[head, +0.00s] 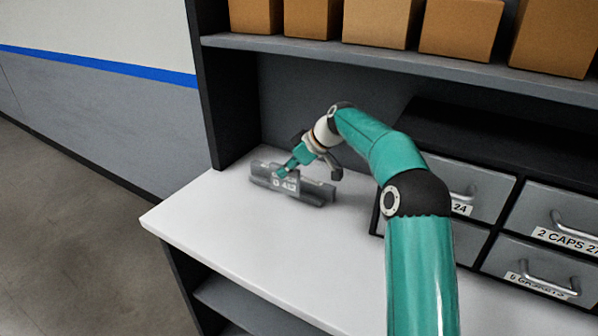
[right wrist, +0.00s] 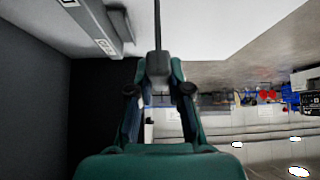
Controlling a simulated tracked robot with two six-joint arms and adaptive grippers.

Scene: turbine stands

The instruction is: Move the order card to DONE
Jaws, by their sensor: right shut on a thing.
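A grey card holder (head: 318,192) with pale labels stands on the white worktop near the back left. It also shows upside down at the upper left of the right wrist view (right wrist: 92,22). My right gripper (head: 282,172) reaches down to the holder with its fingertips at it. In the right wrist view, my right gripper (right wrist: 158,78) is shut on a thin dark piece seen edge-on, which I take to be the order card (right wrist: 157,62). The card's face and writing cannot be made out. I cannot tell whether the card touches the holder. My left gripper is not in view.
The white worktop (head: 220,225) is clear in front and to the left of the holder. Grey labelled drawers (head: 560,210) stand at the right. A dark upright panel (head: 215,100) rises at the left, and a shelf with several cardboard boxes (head: 380,20) runs above.

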